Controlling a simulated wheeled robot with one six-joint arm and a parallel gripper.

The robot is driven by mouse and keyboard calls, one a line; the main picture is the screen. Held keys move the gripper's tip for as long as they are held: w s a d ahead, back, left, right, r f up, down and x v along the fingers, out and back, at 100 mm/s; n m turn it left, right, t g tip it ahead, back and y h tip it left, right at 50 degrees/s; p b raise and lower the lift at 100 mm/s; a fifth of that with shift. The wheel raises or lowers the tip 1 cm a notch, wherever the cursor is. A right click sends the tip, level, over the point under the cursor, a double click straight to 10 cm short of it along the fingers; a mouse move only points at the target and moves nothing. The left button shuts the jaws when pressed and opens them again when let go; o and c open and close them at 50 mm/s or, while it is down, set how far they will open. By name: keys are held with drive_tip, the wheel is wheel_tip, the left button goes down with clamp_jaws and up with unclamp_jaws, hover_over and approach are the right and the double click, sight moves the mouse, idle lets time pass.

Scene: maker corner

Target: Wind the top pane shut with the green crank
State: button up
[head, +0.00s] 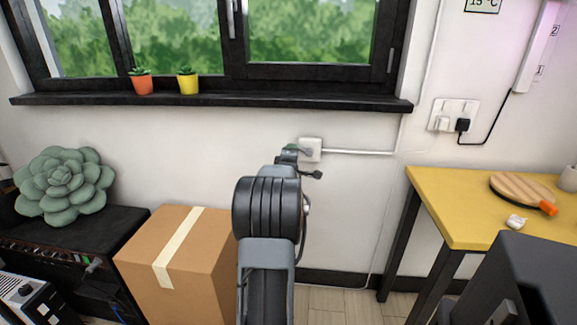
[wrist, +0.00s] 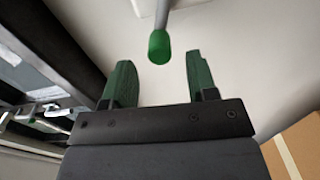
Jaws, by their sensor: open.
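The green crank's handle (wrist: 159,47) hangs on a grey rod in the wrist view. It lies between the tips of my gripper's two green fingers (wrist: 159,62), with clear space on both sides. My gripper is open and holds nothing. In the head view my gripper (head: 300,160) is small and mostly hidden behind my own arm, in front of a white wall box (head: 312,150) below the window sill. The window (head: 310,75) shows only its lower part in the head view. The top pane is out of the picture, so I cannot tell how far open it is.
A sill (head: 220,102) with an orange pot (head: 142,86) and a yellow pot (head: 188,86) overhangs the wall box. A cardboard box (head: 205,260) stands left of my arm. A yellow table (head: 460,220) stands at the right. A white conduit (head: 360,152) runs right.

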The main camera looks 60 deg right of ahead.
drive_tip(key=v, duration=0.9)
drive_tip(key=shift+a, duration=0.2)
drive_tip(key=shift+c, duration=0.3)
